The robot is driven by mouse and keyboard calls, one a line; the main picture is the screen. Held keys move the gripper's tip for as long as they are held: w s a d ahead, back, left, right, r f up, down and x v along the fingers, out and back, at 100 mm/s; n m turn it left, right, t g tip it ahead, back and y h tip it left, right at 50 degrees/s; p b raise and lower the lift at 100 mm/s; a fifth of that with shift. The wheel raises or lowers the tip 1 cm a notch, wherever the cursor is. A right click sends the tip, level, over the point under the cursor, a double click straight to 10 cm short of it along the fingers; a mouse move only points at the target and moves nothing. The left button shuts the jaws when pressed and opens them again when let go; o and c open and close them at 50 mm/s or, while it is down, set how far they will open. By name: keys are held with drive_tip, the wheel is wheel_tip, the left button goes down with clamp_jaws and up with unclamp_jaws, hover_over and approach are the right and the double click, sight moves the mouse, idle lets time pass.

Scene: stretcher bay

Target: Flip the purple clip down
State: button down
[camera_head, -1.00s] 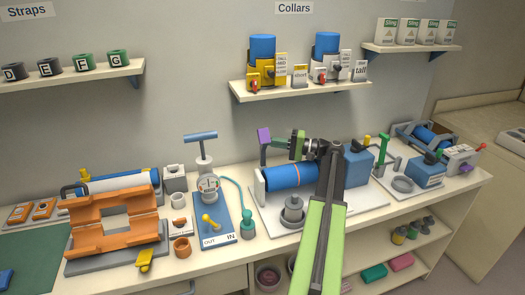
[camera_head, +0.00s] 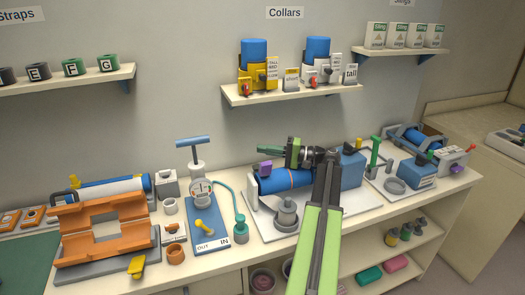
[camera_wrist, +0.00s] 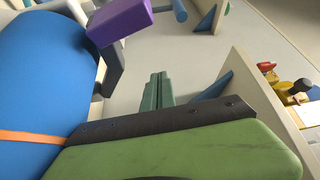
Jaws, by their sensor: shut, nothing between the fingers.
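In the wrist view the purple clip (camera_wrist: 121,20) is at the top on a grey lever (camera_wrist: 115,68), beside the blue roll (camera_wrist: 38,75). My gripper (camera_head: 260,149) is shut and empty, pointing left just above and behind the clip. In the wrist view its green fingers (camera_wrist: 157,90) are together, with a visible gap to the clip. Whether the clip is fully seated is hard to tell.
The roll lies on a white base plate (camera_head: 330,212) with a grey cylinder (camera_head: 286,214) in front. A pump with a gauge (camera_head: 201,187) stands to the left, a blue box (camera_head: 349,170) to the right. The collar shelf (camera_head: 290,96) is above on the wall.

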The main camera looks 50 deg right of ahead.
drive_tip(key=shift+s, duration=0.1)
drive_tip(key=b+v, duration=0.1)
drive_tip(key=v, duration=1.6)
drive_tip(key=shift+s+d, duration=0.1)
drive_tip(key=shift+s, duration=0.1)
